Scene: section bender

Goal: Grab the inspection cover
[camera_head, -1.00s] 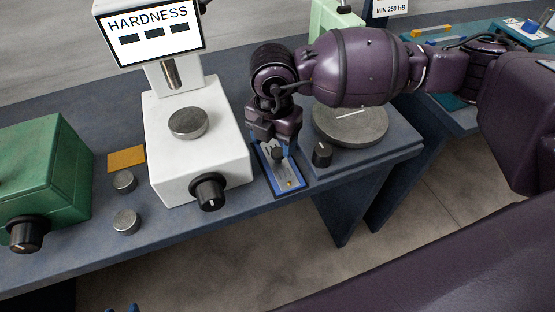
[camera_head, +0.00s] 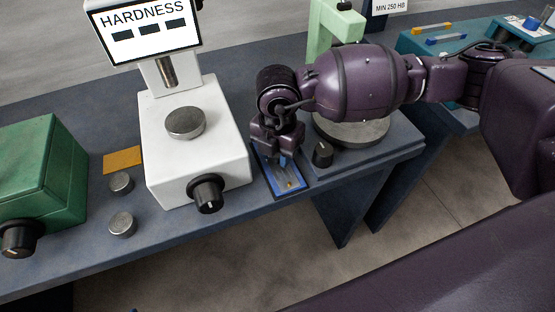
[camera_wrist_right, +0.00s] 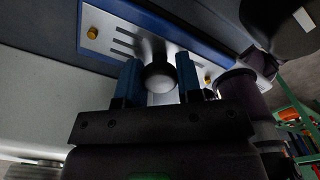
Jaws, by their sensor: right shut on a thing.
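The inspection cover (camera_head: 289,179) is a slotted silver plate in a blue frame. It lies on the bench's front edge, right of the hardness tester. The right wrist view shows the cover (camera_wrist_right: 115,35) with brass screws and a round knob (camera_wrist_right: 158,78). My right gripper (camera_head: 284,160) points down over the cover. Its two blue fingers (camera_wrist_right: 159,82) are shut on the knob, one on each side. My gripper and wrist hide the far part of the cover in the head view. My left gripper is not in view.
The white hardness tester (camera_head: 190,140) stands close on the left. A black knob (camera_head: 322,154) and a round grey plate (camera_head: 352,132) are close on the right. Two metal discs (camera_head: 122,223) and a green machine (camera_head: 45,170) are farther left. Open floor lies before the bench.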

